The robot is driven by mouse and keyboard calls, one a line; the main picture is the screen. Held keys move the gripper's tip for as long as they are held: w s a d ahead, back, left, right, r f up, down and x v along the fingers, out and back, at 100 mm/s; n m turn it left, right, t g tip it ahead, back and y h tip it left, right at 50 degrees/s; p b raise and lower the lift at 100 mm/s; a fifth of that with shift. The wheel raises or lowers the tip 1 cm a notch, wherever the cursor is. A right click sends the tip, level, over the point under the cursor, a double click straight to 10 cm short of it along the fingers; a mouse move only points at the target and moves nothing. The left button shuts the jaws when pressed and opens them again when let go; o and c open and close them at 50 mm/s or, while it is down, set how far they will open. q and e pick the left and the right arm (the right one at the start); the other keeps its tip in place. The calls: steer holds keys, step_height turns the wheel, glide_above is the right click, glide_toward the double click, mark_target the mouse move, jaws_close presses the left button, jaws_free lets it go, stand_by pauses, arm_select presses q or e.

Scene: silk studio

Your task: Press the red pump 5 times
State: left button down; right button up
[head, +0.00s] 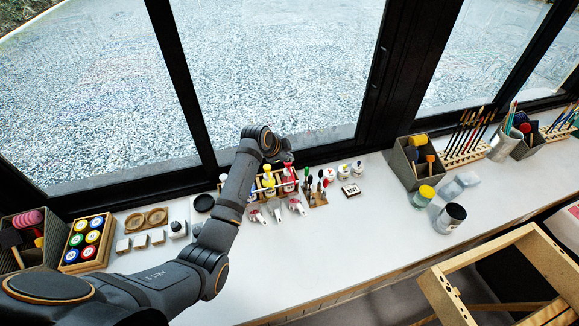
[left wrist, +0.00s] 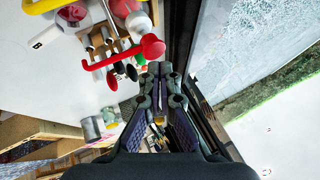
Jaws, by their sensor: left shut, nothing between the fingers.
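The red pump (head: 289,181) stands in a small wooden rack on the white bench by the window, right of a yellow pump (head: 268,180). In the left wrist view its round red head and thin spout (left wrist: 150,46) lie just beyond my fingertips. My left gripper (head: 286,158) is above the red pump, and in the left wrist view its fingers (left wrist: 158,70) are shut and empty. Whether the fingertips touch the pump head I cannot tell. My forearm partly hides the rack's left end. My right gripper is in neither view.
Black window frames rise close behind the rack. A grey bin (head: 410,170) and cans stand further right. The bench front is clear.

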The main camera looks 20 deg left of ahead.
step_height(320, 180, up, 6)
steer(key=p, duration=0.5)
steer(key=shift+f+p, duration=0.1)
steer(key=shift+p, duration=0.25)
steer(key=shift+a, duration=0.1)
stand_by(1.2)
